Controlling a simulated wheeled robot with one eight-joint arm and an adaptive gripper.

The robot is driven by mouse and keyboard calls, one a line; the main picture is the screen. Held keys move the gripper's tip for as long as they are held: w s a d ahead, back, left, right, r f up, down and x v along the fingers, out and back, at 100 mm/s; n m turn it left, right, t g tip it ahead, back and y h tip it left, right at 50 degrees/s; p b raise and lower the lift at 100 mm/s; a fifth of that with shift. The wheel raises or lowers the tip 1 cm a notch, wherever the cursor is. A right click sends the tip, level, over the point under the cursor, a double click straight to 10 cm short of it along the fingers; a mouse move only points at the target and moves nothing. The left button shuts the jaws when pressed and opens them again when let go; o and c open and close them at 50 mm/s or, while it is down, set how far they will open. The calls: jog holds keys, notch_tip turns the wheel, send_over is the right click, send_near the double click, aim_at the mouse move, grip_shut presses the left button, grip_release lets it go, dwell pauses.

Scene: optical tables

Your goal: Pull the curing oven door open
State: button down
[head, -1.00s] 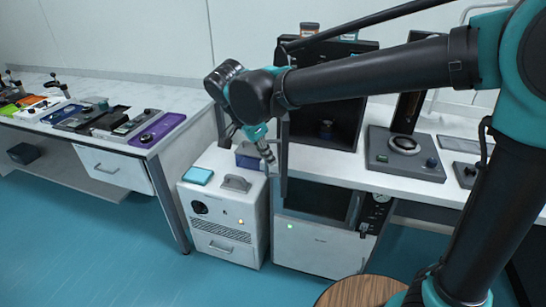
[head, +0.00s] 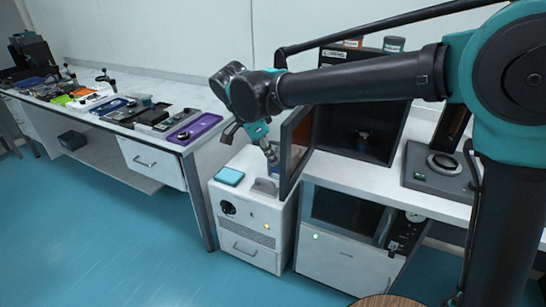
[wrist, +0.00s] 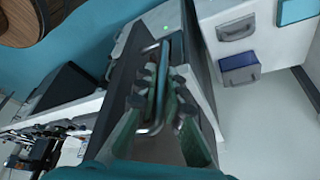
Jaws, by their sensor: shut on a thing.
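The curing oven (head: 395,133) is a black box on the white bench, with a dark interior and a small dark item inside. Its framed door (head: 295,148) is swung open on the left side and stands out toward the front. My gripper (head: 272,158) is left of the door, above a white cabinet. In the wrist view my gripper (wrist: 155,100) is shut on the door's bent metal handle (wrist: 163,46). The dark door edge runs behind the fingers. The exact contact at the fingertips is partly hidden.
A white cabinet (head: 250,222) with a teal pad (head: 229,176) stands left of the bench below my gripper. A second unit with a dark window (head: 345,215) sits under the bench. A left table (head: 190,145) holds several devices. Blue floor (head: 110,240) is free at left.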

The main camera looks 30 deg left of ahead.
jog(key=shift+s, duration=0.2)
jog(key=c, duration=1.6)
grip_release()
jog(key=v, duration=1.2)
